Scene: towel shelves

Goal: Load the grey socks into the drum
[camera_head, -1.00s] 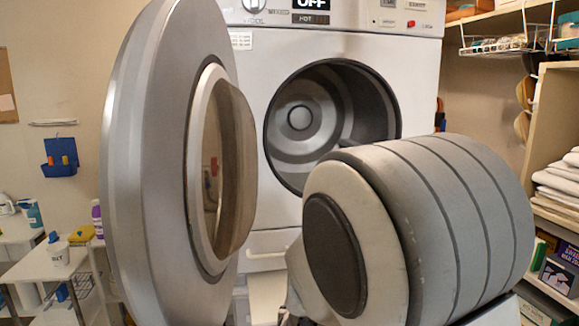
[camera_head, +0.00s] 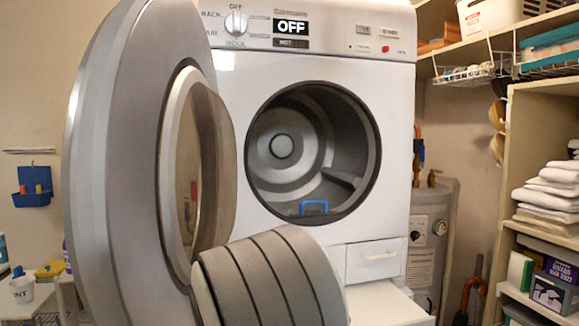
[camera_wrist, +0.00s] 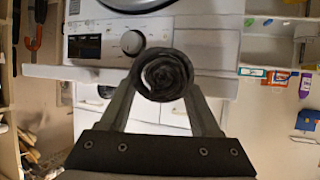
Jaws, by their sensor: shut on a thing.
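The drum (camera_head: 285,172) is open in the white machine in the head view, a round grey cavity behind a dark rim. The thick round door (camera_head: 110,190) stands swung open to the left of it. In the wrist view, the dark grey rolled socks (camera_wrist: 164,74) are held between the two fingertips of my gripper (camera_wrist: 166,92). The gripper is shut on them. White machine panels and a control panel with a knob (camera_wrist: 132,42) show behind the socks. The gripper and socks do not show in the head view; my arm covers its lower middle.
A blue handle-like piece (camera_head: 314,206) shows at the bottom of the drum opening. Shelves with folded white towels (camera_head: 549,187) stand at right. A grey cylindrical tank (camera_head: 431,235) stands beside the machine. A small white cart (camera_head: 22,306) is at lower left.

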